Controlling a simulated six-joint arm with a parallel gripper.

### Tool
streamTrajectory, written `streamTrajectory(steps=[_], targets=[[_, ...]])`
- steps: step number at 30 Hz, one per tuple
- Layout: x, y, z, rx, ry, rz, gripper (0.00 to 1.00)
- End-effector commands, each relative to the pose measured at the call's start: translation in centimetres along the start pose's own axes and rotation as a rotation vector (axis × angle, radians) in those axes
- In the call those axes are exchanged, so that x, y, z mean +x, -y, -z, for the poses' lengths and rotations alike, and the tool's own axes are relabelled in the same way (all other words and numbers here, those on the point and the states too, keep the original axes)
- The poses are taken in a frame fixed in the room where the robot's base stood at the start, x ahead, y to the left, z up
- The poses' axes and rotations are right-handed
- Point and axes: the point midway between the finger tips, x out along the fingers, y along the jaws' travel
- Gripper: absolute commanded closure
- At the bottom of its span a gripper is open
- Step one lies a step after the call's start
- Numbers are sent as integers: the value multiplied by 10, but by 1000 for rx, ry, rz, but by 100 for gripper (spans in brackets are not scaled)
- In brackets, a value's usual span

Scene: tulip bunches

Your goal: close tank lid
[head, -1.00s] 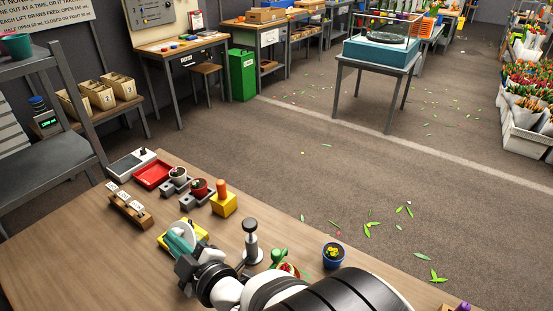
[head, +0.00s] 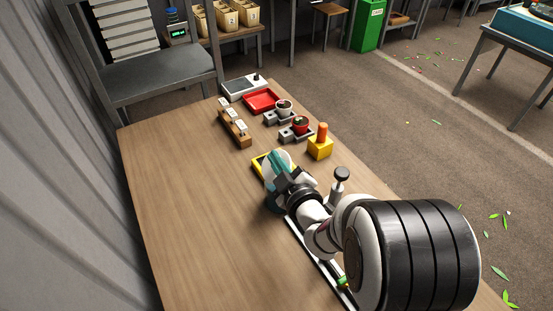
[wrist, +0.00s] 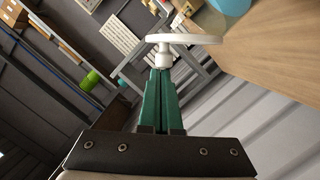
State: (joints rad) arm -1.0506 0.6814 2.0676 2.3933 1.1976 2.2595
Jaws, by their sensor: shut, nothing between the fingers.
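A white disc with a short white stub, which looks like the lid (wrist: 200,39), lies just beyond my fingertips in the wrist view, seen nearly edge-on. The stub is right at the tips; I cannot tell whether they touch. In the head view the pale disc (head: 286,156) shows beside the green fingers. My gripper (wrist: 161,70) is shut, with its two green fingers together and nothing between them. It also shows in the head view (head: 277,162), over a yellow item (head: 258,165) that it partly hides. I cannot make out the tank for sure; a light blue round thing (wrist: 233,4) is cut off by the wrist view's top edge.
Beyond the gripper stand a yellow block with an orange post (head: 320,146), two small pots (head: 301,124), a red tray (head: 262,100) and a wooden label rack (head: 236,130). A black-knobbed post (head: 341,180) stands close right of my arm. The table's left side (head: 180,220) is clear.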

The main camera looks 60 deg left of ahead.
Motion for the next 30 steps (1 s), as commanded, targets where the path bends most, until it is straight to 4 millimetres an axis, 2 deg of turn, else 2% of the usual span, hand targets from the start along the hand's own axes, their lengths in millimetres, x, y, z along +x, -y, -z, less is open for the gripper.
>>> streamTrajectory(steps=[20, 30], targets=[[1, -3, -4, 0, 1, -1, 100], [4, -11, -17, 0, 1, -1, 100]])
